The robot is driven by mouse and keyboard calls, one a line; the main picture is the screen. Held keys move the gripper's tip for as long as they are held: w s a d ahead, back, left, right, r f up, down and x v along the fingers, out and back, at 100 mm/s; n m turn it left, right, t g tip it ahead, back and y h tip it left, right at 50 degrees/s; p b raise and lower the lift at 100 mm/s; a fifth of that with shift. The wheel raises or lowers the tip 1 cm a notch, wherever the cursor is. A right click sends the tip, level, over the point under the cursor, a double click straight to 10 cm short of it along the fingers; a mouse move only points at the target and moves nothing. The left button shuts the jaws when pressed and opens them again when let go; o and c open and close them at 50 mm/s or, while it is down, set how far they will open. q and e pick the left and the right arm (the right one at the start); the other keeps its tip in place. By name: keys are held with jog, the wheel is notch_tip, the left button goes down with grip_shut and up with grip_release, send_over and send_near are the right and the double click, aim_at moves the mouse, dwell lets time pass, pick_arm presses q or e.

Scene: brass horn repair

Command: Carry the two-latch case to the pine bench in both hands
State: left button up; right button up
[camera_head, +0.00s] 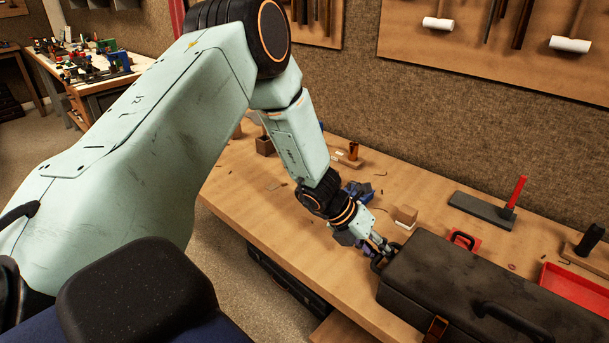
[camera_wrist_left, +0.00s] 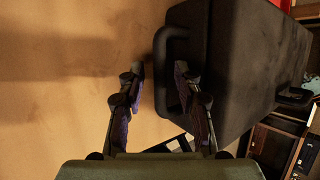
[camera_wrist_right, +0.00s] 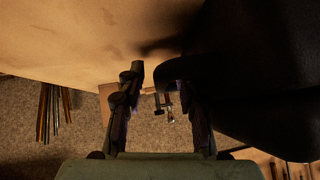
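The black case (camera_head: 455,280) lies flat on a wooden bench (camera_head: 290,265) at the lower right of the head view. One brass latch (camera_head: 437,328) shows on its front; a second is not visible. My left gripper (camera_head: 380,252) is at the case's left end. In the left wrist view, its open fingers (camera_wrist_left: 156,80) stand either side of the end handle (camera_wrist_left: 161,65), with a gap on the left. My right gripper is outside the head view. In the right wrist view, its fingers (camera_wrist_right: 162,80) are apart, with a dark handle-like curve (camera_wrist_right: 170,66) between them.
A red tray (camera_head: 575,290), a red-handled tool (camera_head: 516,192) on a grey slab and a small wooden block (camera_head: 405,215) lie behind the case. Mallets (camera_head: 438,23) hang on the wall. Another cluttered bench (camera_head: 85,65) stands far left, with open floor before it.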

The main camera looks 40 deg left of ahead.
pick_arm(q)
jog(key=v, duration=0.5)
jog(key=shift+s+r, duration=0.35)
jog(key=shift+s, duration=0.05)
pick_arm(e)
jog(key=shift+s+r, duration=0.25)
jog(key=shift+s, duration=0.1)
jog(key=shift+w+f, duration=0.2)
jog(key=shift+w, duration=0.1)
jog(key=shift+s+r, duration=0.2)
jog(key=shift+s, duration=0.05)
pick_arm(q)
jog(key=v, duration=0.5)
jog(key=shift+w+a, duration=0.1)
jog(key=shift+a, duration=0.05)
pick_arm(e)
jog(key=shift+w+f, duration=0.15)
jog(key=shift+w, duration=0.05)
pick_arm(q)
jog(key=shift+r, duration=0.2)
